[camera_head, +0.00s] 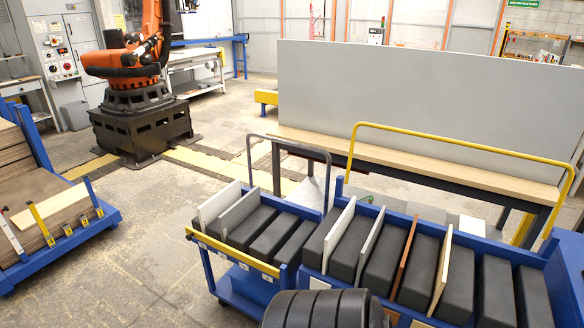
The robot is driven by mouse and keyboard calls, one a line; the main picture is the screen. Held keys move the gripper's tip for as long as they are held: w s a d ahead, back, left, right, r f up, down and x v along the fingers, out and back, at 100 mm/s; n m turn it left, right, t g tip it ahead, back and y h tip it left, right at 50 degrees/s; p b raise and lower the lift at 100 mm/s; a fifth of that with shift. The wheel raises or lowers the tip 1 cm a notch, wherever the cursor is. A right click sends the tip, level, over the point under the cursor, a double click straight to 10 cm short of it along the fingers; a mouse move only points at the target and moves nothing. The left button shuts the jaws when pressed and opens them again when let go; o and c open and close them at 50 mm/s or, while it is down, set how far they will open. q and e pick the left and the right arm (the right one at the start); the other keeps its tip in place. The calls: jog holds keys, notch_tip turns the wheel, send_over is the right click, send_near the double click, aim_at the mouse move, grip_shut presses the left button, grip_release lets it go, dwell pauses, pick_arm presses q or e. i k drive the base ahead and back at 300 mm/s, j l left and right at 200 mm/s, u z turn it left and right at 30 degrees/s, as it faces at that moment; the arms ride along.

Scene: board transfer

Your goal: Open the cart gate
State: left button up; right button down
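A small blue cart (240,291) stands at the bottom middle with a grey hoop handle (250,160) and a yellow bar (232,251) across its near side. A larger blue cart (313,259) adjoins it on the right, with a yellow hoop handle (455,142) rising behind it. Both hold dark grey blocks with thin boards standing upright between some of them. I cannot tell which part is the gate, or whether it is open or shut. Neither of my grippers is in view.
A long wooden-topped bench (420,169) with a tall grey panel (420,100) stands behind the carts. An orange robot arm (128,62) on a black base is at the back left. A blue rack (62,250) with stacked boards is at left. Floor between is clear.

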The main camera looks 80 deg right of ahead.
aim_at(264, 268)
jog(key=z, duration=1.85)
jog(key=i+z, duration=0.1)
jog(key=i+j, duration=0.05)
jog(key=i, duration=0.05)
